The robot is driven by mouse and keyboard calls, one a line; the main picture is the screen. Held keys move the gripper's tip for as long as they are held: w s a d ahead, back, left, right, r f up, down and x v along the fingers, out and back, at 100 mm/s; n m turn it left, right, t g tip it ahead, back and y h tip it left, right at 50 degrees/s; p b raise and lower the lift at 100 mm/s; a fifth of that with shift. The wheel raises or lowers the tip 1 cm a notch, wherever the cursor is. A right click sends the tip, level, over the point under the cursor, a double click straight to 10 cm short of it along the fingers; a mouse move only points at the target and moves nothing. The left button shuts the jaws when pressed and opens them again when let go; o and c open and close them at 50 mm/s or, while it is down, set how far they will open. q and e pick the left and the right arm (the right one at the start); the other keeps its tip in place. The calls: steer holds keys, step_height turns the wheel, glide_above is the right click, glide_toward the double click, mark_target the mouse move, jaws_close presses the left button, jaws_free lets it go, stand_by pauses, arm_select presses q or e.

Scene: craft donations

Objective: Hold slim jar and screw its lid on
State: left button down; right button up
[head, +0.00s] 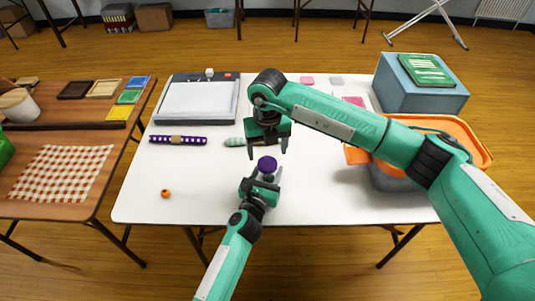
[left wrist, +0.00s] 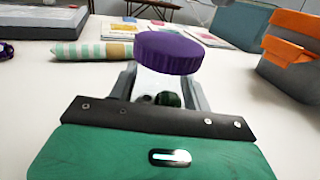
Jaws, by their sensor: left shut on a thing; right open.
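The slim jar is held upright between the fingers of my left gripper (head: 264,179), at the front middle of the white table. In the left wrist view the jar (left wrist: 160,84) looks clear with something dark green inside, and the fingers hide much of it. The purple ridged lid (head: 267,164) sits on top of the jar; it also shows in the left wrist view (left wrist: 175,54). I cannot tell how tightly it is seated. My right gripper (head: 267,152) is open and empty, pointing down just above and behind the lid, apart from it in the picture.
A striped roll (head: 235,142) lies behind the jar, and a purple dotted roll (head: 178,140) is at left. A paper trimmer (head: 199,100) stands behind them. An orange-rimmed grey bin (head: 390,179) is at right. A small orange ring (head: 165,193) lies front left, with clear table around it.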

mark_target(267, 163)
steer(key=shift+c, duration=0.3)
steer(key=shift+r+n, duration=0.75)
steer(key=shift+n, duration=0.45)
steer(key=r+n, duration=0.1)
steer(key=n, duration=0.1)
steer(key=r+n, duration=0.1)
steer(key=shift+n, duration=0.4)
steer(key=shift+f, duration=0.1)
steer(key=shift+f, duration=3.95)
steer(key=c, duration=1)
